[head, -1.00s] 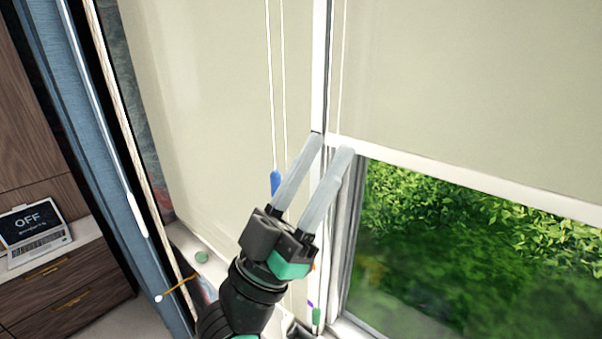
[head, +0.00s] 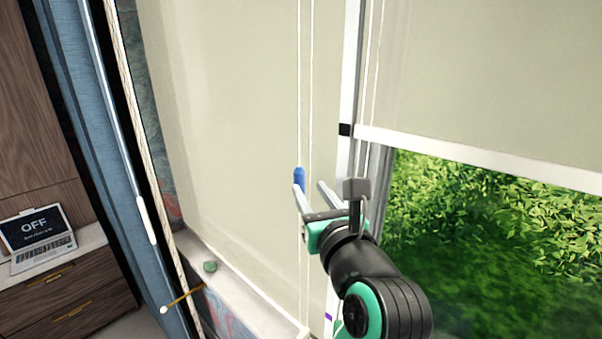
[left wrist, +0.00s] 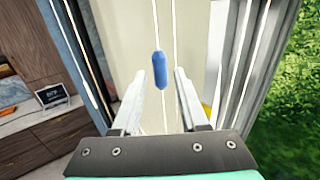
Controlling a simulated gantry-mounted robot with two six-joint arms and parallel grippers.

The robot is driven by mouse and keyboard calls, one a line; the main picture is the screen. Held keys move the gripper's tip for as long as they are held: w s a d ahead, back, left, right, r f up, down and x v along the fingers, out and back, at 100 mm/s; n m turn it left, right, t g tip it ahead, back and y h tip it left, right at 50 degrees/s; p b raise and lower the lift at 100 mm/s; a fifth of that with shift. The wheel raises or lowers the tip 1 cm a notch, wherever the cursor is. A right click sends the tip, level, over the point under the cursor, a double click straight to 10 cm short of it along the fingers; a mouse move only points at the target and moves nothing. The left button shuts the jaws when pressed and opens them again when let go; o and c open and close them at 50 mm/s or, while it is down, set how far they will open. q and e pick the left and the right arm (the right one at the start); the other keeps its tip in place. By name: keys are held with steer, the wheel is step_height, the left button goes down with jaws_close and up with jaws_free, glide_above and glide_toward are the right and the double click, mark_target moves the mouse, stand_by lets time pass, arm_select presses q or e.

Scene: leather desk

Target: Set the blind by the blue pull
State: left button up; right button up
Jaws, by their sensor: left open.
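The blue pull (head: 299,177) hangs on a white cord in front of the left blind (head: 235,110), which is pale and lowered over its window. My left gripper (head: 309,187) is open, with its two fingers pointing up and away at the pull. In the left wrist view the blue pull (left wrist: 160,69) hangs just beyond and between the open fingertips (left wrist: 158,75); I cannot tell whether either finger touches it. The right blind (head: 490,80) is partly raised. My right gripper is not in view.
A white-tipped wand (head: 146,220) hangs by the blue curtain at the left. A laptop (head: 40,238) reading OFF stands on the wooden cabinet. A small green object (head: 210,266) sits on the sill. Green foliage (head: 490,220) shows through the right window.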

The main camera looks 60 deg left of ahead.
mark_target(297, 170)
arm_select(q)
steer(key=a, duration=0.3)
steer(key=w+a+p, duration=0.1)
steer(key=a, duration=0.2)
steer(key=a+p, duration=0.1)
steer(key=a, duration=0.2)
steer(key=shift+w+a+r, duration=0.1)
steer(key=shift+w+a, duration=0.15)
steer(key=shift+a, duration=0.15)
steer(key=shift+w+a, duration=0.1)
steer(key=shift+a, duration=0.5)
steer(key=shift+c, duration=0.2)
jaws_close()
